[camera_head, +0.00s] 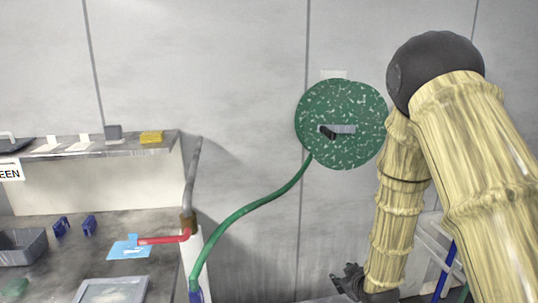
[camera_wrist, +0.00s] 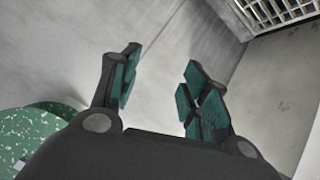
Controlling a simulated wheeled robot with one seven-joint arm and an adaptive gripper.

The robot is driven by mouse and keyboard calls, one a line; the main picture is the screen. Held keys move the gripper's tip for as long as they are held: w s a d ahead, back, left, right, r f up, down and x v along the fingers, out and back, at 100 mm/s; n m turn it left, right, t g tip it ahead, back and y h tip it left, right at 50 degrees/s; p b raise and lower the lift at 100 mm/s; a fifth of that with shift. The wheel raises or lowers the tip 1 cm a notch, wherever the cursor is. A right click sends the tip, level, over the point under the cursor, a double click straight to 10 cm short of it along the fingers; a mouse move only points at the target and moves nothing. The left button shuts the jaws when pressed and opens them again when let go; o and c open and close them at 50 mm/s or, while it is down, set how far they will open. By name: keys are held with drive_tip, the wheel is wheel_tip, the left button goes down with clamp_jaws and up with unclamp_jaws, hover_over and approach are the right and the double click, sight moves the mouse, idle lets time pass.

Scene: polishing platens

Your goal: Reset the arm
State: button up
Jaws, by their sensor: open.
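My gripper (camera_wrist: 160,95) is open and empty in the wrist view, its green-padded fingers spread apart before a bare grey wall. In the head view, part of my gripper (camera_head: 350,281) shows low in the picture, at the lower end of my bamboo-patterned arm. The arm bends at a dark round joint at the upper right and hangs down from there. The fingertips cannot be made out clearly in the head view.
A green speckled disc (camera_head: 345,98) is on the wall; it also shows in the wrist view (camera_wrist: 40,130). A green hose (camera_head: 250,207) runs from it to a post by the bench. The bench (camera_head: 60,285) holds a grey bin (camera_head: 22,246) and a red handle (camera_head: 165,238).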

drive_tip(key=s+f+m+g, duration=0.2)
drive_tip(key=s+f+g, duration=0.1)
drive_tip(key=s+f, duration=0.85)
drive_tip(key=s+f+m+g, duration=0.1)
drive_tip(key=s+f, duration=0.4)
drive_tip(key=s, duration=0.5)
drive_tip(key=s+f+m+g, duration=0.2)
drive_tip(key=s+f+g, duration=0.2)
drive_tip(key=s, duration=0.7)
drive_tip(key=s+f+m+g+h, duration=0.1)
drive_tip(key=s+f+g, duration=0.1)
drive_tip(key=s+f, duration=0.4)
drive_tip(key=s, duration=0.5)
drive_tip(key=shift+a+f+m+g, duration=0.3)
drive_tip(key=shift+a+f+g, duration=0.05)
drive_tip(key=shift+f+g, duration=0.05)
